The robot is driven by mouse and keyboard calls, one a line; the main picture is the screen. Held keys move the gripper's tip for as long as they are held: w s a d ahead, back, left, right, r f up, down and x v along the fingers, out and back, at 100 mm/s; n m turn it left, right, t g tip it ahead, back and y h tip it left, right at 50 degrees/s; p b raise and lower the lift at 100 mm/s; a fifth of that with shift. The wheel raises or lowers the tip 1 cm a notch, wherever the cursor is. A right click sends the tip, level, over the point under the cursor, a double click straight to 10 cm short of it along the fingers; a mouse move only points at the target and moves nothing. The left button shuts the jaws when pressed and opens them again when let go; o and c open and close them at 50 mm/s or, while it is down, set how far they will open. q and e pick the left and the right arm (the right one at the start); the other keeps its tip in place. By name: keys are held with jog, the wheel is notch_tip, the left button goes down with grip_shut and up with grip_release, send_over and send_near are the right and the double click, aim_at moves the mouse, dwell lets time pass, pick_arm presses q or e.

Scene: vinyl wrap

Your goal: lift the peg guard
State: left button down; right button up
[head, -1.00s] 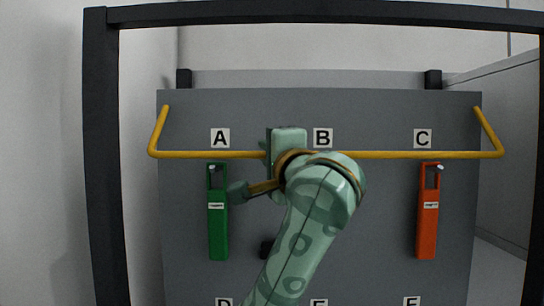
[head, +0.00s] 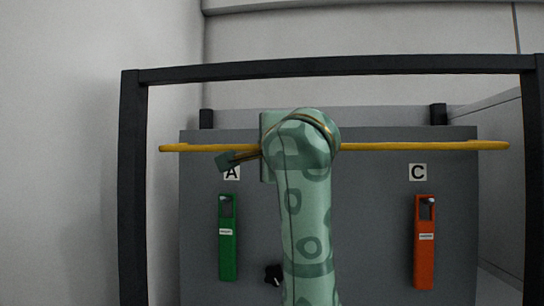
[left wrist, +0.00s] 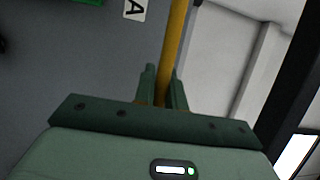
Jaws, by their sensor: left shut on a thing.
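The peg guard is a yellow bar (head: 420,146) running across the upper part of a grey board, with its two ends reaching past the board's sides. It also shows in the left wrist view (left wrist: 177,40), passing between the fingers of my left gripper (left wrist: 163,82). That gripper is shut on the bar. A green peg handle (head: 228,240) hangs under label A and an orange one (head: 425,245) under label C. My right gripper is not in view.
A dark frame (head: 340,68) crosses above and in front of the grey board (head: 370,215), with a post (head: 133,200) at left. A small black peg (head: 273,273) sits low on the board beside my forearm. My arm hides label B.

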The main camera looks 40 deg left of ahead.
pick_arm(q)
jog(key=shift+r+p, duration=0.4)
jog(key=shift+r, duration=0.15)
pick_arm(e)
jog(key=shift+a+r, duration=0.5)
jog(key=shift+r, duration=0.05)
pick_arm(q)
jog(key=shift+g+h, duration=0.3)
jog(key=shift+r, duration=0.1)
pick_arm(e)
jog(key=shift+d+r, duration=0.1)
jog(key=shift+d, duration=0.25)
pick_arm(q)
jog(key=c, duration=1.5)
grip_release()
jog(key=shift+o, duration=0.2)
jog(key=shift+s, duration=0.1)
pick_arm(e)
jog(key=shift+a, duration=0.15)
